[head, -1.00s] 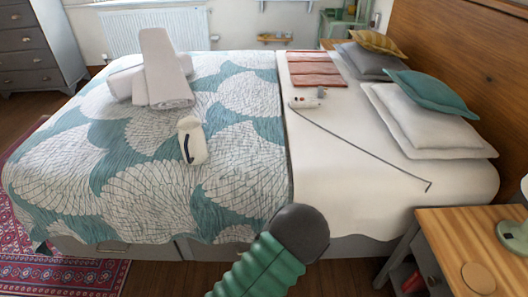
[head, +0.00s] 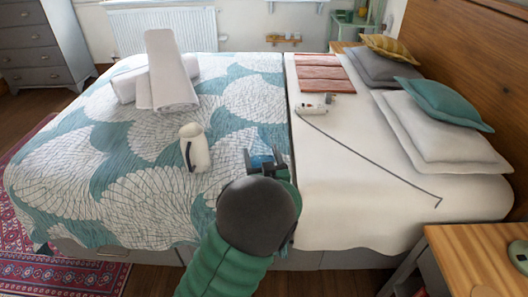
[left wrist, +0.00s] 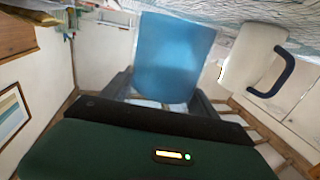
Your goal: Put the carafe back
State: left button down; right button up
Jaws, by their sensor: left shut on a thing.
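My left gripper (head: 264,160) is over the near edge of the bed, and my arm hides part of it. In the left wrist view its dark fingers are shut on a smooth blue vessel (left wrist: 175,55). In the head view that vessel is mostly hidden. A white jug with a dark blue handle (head: 197,148) stands on the patterned quilt, left of my gripper and apart from it. It also shows at the right of the left wrist view (left wrist: 252,60). I cannot tell for certain which of the two is the carafe. My right gripper is out of view.
Rolled white towels (head: 170,85) lie on the far part of the quilt (head: 120,205). Pillows (head: 435,130), a small white object (head: 312,109) and a thin dark rod (head: 370,160) are on the white sheet. A wooden nightstand (head: 465,250) stands at the lower right.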

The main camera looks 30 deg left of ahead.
pick_arm(q)
jog(key=w+a+f+b, duration=0.1)
jog(key=w, duration=0.1)
jog(key=w+a+f+b, duration=0.2)
jog(key=w, duration=0.1)
jog(key=w+a+f+b, duration=0.1)
jog(key=w, duration=0.2)
jog(key=shift+w+a+f, duration=0.25)
jog(key=shift+a, duration=0.05)
jog(key=shift+r, duration=0.15)
jog(key=shift+c, duration=1)
grip_release()
jog(key=shift+s, duration=0.1)
jog(key=shift+d, duration=0.1)
